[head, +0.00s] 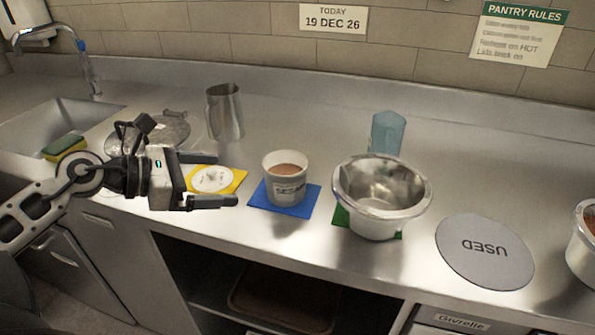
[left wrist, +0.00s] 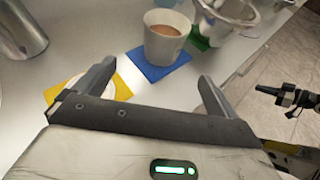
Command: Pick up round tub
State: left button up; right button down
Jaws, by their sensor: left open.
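The round tub (head: 285,190) is white with a printed label and holds brown sauce. It stands upright on a blue mat (head: 263,202) near the counter's front. My left gripper (head: 230,179) is open and empty, to the left of the tub, with its fingers pointing toward it and apart from it. In the left wrist view the tub (left wrist: 157,52) stands beyond and between the two open fingers (left wrist: 155,75). A dark part at the right edge of that view (left wrist: 287,97) looks like my right gripper; its jaws cannot be made out.
A steel pot (head: 368,218) stands on a green mat just right of the tub, with a blue translucent container (head: 387,132) behind. A yellow mat (head: 236,183) with a white disc lies by my left gripper. A steel pitcher (head: 225,112) stands behind. A grey "USED" disc (head: 484,268) lies right.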

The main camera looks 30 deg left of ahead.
aim_at(283, 180)
pick_arm(q)
jog(key=x, duration=0.9)
jog(key=shift+d, duration=0.25)
jog(key=shift+p+x, duration=0.35)
jog(key=shift+x, duration=1.9)
jog(key=shift+w+d, duration=0.2)
jog(key=shift+d, duration=0.1)
jog(key=c, duration=1.2)
